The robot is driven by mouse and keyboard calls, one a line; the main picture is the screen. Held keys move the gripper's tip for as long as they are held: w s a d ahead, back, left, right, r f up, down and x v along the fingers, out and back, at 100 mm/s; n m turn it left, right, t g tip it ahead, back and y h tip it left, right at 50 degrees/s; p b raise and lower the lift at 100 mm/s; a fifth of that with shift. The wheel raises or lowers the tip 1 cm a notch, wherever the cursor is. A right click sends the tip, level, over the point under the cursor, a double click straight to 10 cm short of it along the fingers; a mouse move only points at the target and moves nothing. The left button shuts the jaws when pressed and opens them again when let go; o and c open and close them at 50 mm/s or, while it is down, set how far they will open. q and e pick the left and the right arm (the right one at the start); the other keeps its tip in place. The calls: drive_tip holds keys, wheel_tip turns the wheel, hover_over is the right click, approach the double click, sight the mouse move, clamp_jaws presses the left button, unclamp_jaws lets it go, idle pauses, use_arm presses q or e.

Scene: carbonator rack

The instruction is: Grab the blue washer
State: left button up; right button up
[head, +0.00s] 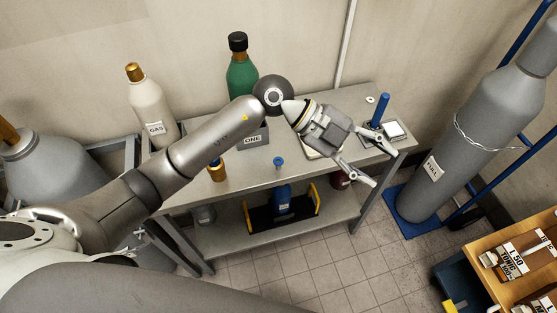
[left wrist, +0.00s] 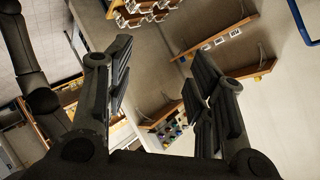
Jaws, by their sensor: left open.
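A small blue piece (head: 279,162) stands near the front edge of the grey metal table (head: 240,180). An upright blue peg (head: 380,108) rises at the table's right end, with something dark at its foot. I cannot tell whether either of these is the blue washer, and no flat blue ring shows clearly. My left gripper (head: 383,168) is open and empty, its fingers reaching past the table's front right edge, to the right of the small blue piece. In the left wrist view both fingers (left wrist: 160,62) are spread apart with nothing between them. My right gripper is out of view.
A green bottle (head: 241,76) and a box marked ONE (head: 253,139) stand behind my left arm. A tall grey cylinder (head: 440,160) stands right of the table.

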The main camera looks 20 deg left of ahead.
use_arm(q)
drive_tip(key=w+a+f+n+y, duration=0.1)
drive_tip(key=w+a+f+y, duration=0.2)
drive_tip(key=a+f+y, duration=0.3)
drive_tip(key=n+y, duration=0.4)
drive_tip(key=y, duration=0.3)
hover_over(278, 161)
drive_tip(key=shift+t, duration=0.3)
wheel_tip(278, 161, down, 5)
drive_tip(key=shift+a+r+p, duration=0.15)
drive_tip(key=shift+r+p, duration=0.05)
drive_tip(key=shift+p, duration=0.2)
drive_tip(key=shift+f+p, duration=0.35)
drive_tip(key=shift+f, duration=0.25)
drive_tip(key=f, duration=0.1)
drive_tip(key=f+p, duration=0.1)
drive_tip(key=f, duration=0.1)
drive_tip(key=shift+d+f, duration=0.2)
drive_tip(key=shift+f, duration=0.45)
drive_tip(key=shift+f, duration=0.2)
drive_tip(key=c, duration=0.8)
